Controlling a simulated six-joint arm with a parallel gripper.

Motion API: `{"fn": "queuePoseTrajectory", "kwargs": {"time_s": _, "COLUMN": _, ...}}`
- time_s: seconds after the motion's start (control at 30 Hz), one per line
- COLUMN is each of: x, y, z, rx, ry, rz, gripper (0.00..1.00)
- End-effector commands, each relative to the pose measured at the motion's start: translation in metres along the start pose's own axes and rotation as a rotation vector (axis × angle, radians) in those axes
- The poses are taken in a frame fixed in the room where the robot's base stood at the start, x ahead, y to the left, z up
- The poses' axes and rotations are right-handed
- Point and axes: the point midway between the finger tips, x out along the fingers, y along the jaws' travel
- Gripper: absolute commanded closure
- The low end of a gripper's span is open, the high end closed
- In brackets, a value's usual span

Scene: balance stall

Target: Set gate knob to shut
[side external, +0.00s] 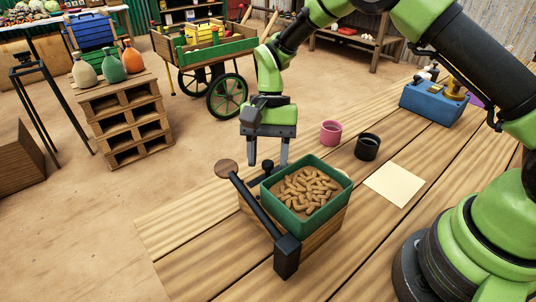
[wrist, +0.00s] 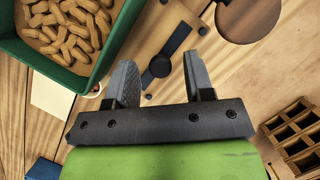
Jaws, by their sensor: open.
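The gate knob looks to be the small round black piece (wrist: 160,66) on a short black bar (wrist: 180,38), seen between my fingers in the wrist view. In the side external view a small black knob (side external: 268,165) stands beside the green tray (side external: 275,205), near my fingertips. My gripper (side external: 267,164) points down with its fingers apart and nothing held. In the wrist view my gripper (wrist: 160,75) is open around the knob's place. I cannot tell whether the fingertips are level with the knob or above it. The knob's setting is unclear.
The green tray holds several peanut-like pieces on a wooden box (side external: 325,222). A black beam (side external: 258,208) with a wooden disc (side external: 227,168) runs along its left side. A pink cup (side external: 330,133), black cup (side external: 367,147), paper sheet (side external: 394,184) and blue box (side external: 432,104) stand behind.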

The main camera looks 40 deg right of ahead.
Motion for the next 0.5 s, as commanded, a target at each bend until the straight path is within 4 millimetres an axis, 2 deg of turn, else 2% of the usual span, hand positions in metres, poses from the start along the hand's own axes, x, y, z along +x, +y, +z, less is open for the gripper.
{"fn": "queuePoseTrajectory", "kwargs": {"time_s": 0.3, "x": 0.0032, "y": 0.0000, "z": 0.0001, "rx": 0.000, "ry": 0.000, "rz": 0.000, "gripper": 0.52}}
{"fn": "queuePoseTrajectory", "kwargs": {"time_s": 0.5, "x": 0.0030, "y": 0.0000, "z": 0.0000, "rx": 0.000, "ry": 0.000, "rz": 0.000, "gripper": 0.98}}
